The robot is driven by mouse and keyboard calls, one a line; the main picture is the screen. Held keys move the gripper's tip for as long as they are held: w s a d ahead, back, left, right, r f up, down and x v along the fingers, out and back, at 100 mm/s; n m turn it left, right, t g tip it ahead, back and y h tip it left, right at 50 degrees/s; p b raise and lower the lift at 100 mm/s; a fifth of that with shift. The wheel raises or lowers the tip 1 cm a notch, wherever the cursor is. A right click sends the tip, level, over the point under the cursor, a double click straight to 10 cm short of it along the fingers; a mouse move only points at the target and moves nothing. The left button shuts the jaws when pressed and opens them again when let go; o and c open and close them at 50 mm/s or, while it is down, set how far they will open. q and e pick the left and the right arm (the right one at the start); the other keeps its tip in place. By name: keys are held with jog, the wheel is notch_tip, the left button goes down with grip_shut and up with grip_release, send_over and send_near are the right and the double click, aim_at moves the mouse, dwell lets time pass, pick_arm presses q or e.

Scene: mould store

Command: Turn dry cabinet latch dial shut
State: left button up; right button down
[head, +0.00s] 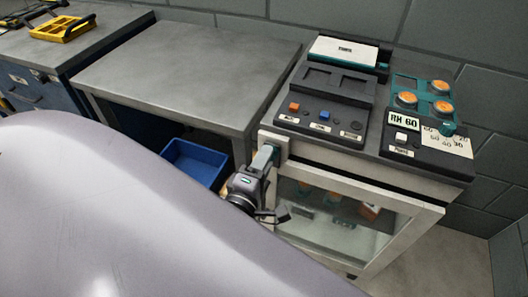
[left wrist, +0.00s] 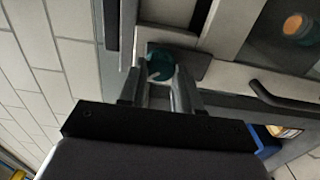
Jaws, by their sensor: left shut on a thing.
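The dry cabinet (head: 426,222) stands at the right, with a pale frame and a glass door. Its latch dial (left wrist: 160,62) is a round teal knob with a pale mark, on a dark plate at the frame in the left wrist view. My left gripper (head: 265,161) reaches the cabinet's upper left front corner. In the left wrist view its two fingers (left wrist: 159,80) lie either side of the dial, shut on it. In the head view the gripper largely hides the dial. My right gripper is not in view.
Panels with buttons and orange-topped round items (head: 407,99) sit on the cabinet. A grey metal table (head: 190,70) stands to its left, with a blue bin (head: 195,162) below. A yellow tray (head: 64,28) lies on the far left bench. My own arm covers the lower left.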

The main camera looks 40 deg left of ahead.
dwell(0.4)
pick_arm(q)
jog(key=o, duration=1.1)
jog(key=shift+c, duration=0.2)
jog(key=b+v, duration=0.1)
jog(key=v, duration=0.6)
jog(key=shift+d, duration=0.1)
